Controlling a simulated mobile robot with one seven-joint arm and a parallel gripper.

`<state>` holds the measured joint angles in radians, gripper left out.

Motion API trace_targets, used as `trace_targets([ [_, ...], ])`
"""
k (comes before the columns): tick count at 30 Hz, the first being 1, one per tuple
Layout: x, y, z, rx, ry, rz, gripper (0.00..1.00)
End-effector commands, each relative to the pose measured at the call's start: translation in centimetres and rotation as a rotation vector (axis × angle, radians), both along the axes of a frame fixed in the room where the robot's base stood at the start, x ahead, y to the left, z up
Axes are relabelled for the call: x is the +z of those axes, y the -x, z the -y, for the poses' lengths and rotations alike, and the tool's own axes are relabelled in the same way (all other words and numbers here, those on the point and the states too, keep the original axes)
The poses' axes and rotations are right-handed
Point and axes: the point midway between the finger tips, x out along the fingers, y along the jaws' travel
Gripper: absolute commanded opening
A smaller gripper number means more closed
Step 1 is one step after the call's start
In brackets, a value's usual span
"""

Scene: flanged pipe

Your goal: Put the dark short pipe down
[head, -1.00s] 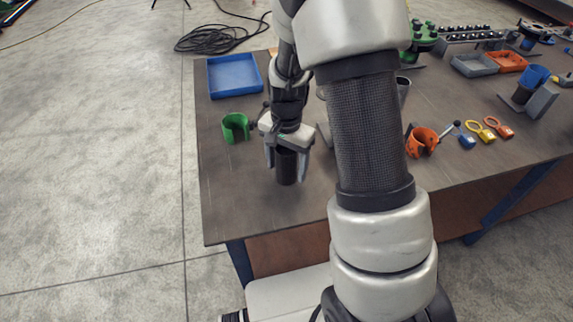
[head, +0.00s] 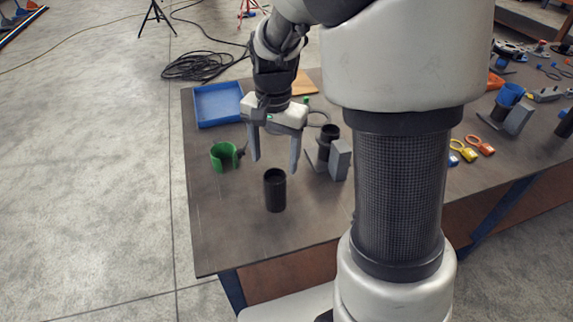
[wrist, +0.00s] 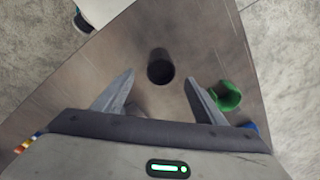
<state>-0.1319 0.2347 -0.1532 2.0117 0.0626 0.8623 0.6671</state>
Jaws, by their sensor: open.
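The dark short pipe (head: 275,190) stands upright on the table near its front left part. In the wrist view the pipe (wrist: 160,67) shows from above, beyond and between my fingertips, and apart from them. My gripper (head: 274,165) is open and empty, raised above and behind the pipe in the head view. Its two fingers also show spread wide in the wrist view (wrist: 160,80). Nothing hides the pipe in the head view.
A grey block fixture (head: 340,160) with a dark cylinder stands to the right. The table front around the pipe is clear.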

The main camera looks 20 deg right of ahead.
Motion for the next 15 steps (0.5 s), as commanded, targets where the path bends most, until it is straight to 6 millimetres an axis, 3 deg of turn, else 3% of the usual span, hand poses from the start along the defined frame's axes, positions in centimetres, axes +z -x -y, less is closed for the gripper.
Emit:
trace_targets([
  [3, 4.8, 2.6, -0.1, 0.116, -0.011, 0.093, 0.65],
  [7, 9.3, 6.9, -0.2, 0.296, 0.01, 0.208, 0.65],
  [12, 12.8, 12.4, -0.1, 0.509, 0.087, 0.34, 0.65],
  [15, 13.6, 14.9, 0.0, 0.601, 0.138, 0.392, 0.65],
])
